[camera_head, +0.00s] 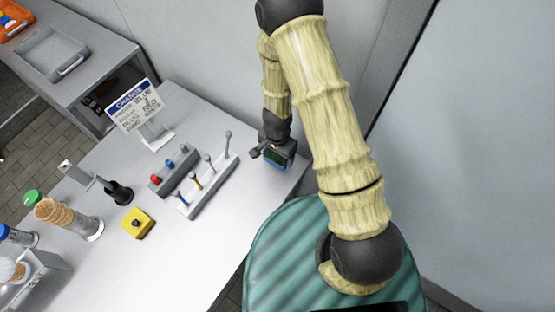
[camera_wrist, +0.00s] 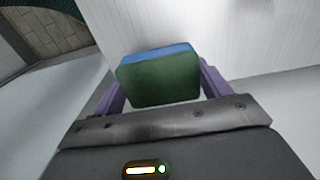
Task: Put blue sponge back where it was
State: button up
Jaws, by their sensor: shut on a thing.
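My gripper (camera_wrist: 160,92) is shut on the blue sponge (camera_wrist: 158,78). In the wrist view the sponge shows a dark green face toward the camera and a blue layer along its top edge, between two purple fingers. In the head view the sponge (camera_head: 275,158) is a small dark green and blue block under my gripper, at the right end of the metal table (camera_head: 180,260). I cannot tell whether it touches the table top.
A grey rack (camera_head: 205,192) with several upright rods stands left of my gripper, beside a block with red and blue knobs (camera_head: 172,172). A sign (camera_head: 136,107) stands behind. A yellow box (camera_head: 136,223), cones (camera_head: 65,215) and jars are further left. The front table area is clear.

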aim_at(278, 160)
jog(key=shift+f+b, duration=0.4)
jog(key=shift+f, duration=1.7)
jog(key=shift+f, duration=0.2)
jog(key=o, duration=1)
jog(key=shift+r, duration=0.1)
jog(key=shift+c, duration=0.2)
notch_tip(278, 160, up, 12)
jog(key=p, duration=0.3)
jog(key=shift+r+p, duration=0.15)
jog(key=shift+p, duration=0.15)
